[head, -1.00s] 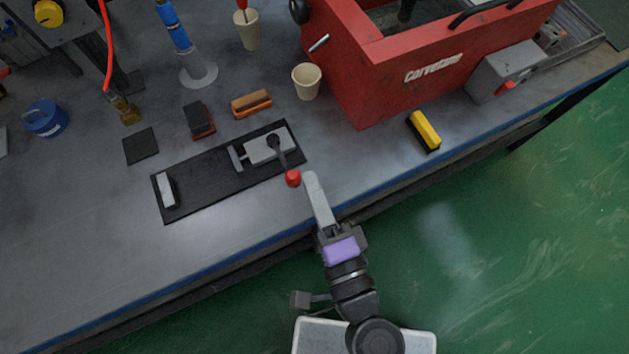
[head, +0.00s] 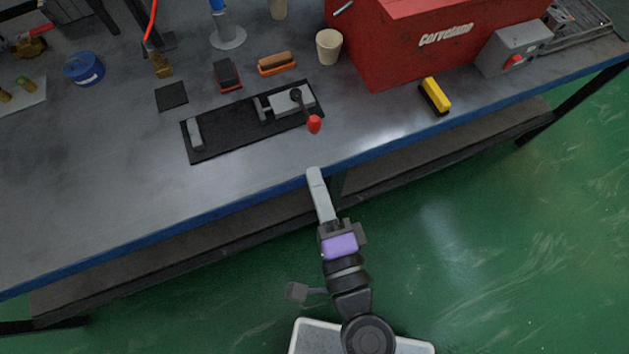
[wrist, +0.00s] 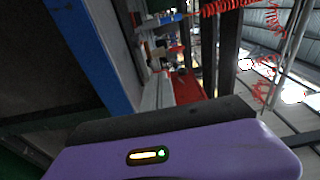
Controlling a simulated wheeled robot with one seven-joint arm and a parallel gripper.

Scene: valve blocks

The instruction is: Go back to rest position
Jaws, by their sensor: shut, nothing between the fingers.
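My gripper (head: 314,172) is shut and empty, with its fingertips by the blue front edge of the workbench (head: 100,185) in the head view. The valve block (head: 288,101) with a red-knobbed lever (head: 314,124) sits on a black mat (head: 228,147) beyond the fingertips, apart from them. A grey block (head: 195,133) is at the mat's left end. In the wrist view the purple part of my gripper fills the bottom, its fingers are hidden, and the blue bench edge (wrist: 95,55) runs down the upper left.
A red toolbox (head: 400,50), a beige cup (head: 329,46), a yellow brush (head: 436,95), an orange brush (head: 277,63) and a blue tape roll (head: 84,68) stand on the bench. Open green floor (head: 500,250) lies in front, with a lower shelf (head: 130,255) under the bench.

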